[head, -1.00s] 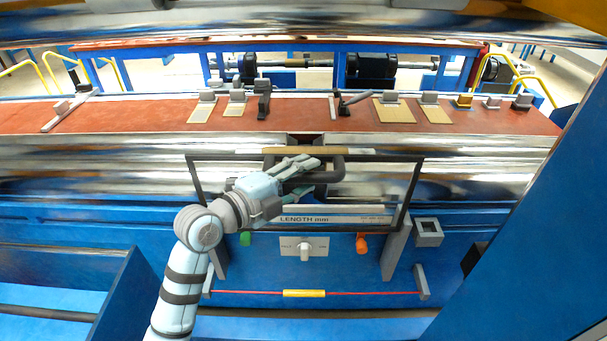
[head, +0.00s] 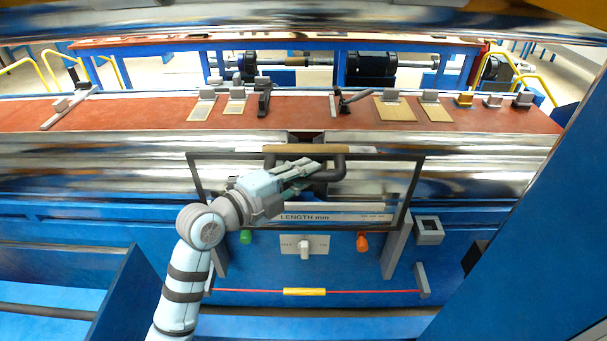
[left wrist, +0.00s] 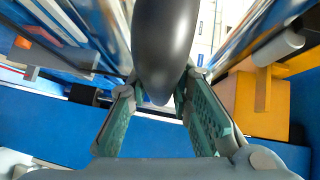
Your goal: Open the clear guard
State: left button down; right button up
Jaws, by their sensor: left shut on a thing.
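The clear guard (head: 416,190) is a see-through panel in a black frame on the front of the winder, in front of the length scale. It looks closed, lying against the machine face. Its dark loop handle (head: 339,166) sits at the upper middle. My left gripper (head: 306,175) comes in from the left and is shut on the handle. In the left wrist view, the thick dark handle (left wrist: 165,45) lies between the two green-padded fingers. The fingers hide part of the handle in the head view. My right gripper is not in view.
Below the guard are a green button (head: 246,237), a switch plate (head: 291,245), an orange knob (head: 362,242) and a red rod with a yellow sleeve (head: 304,292). A square grey bracket (head: 428,231) is at right. A blue panel (head: 530,230) rises on the right.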

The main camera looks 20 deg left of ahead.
pick_arm(q)
notch_tip(320, 180, down, 23)
jog(key=b, duration=2.1)
jog(key=shift+f, duration=0.15)
jog(key=c, duration=1.4)
grip_release()
jog(key=shift+r, duration=0.2)
jog(key=shift+c, duration=0.2)
jog(key=v, duration=0.7)
jog(key=shift+s, duration=0.25)
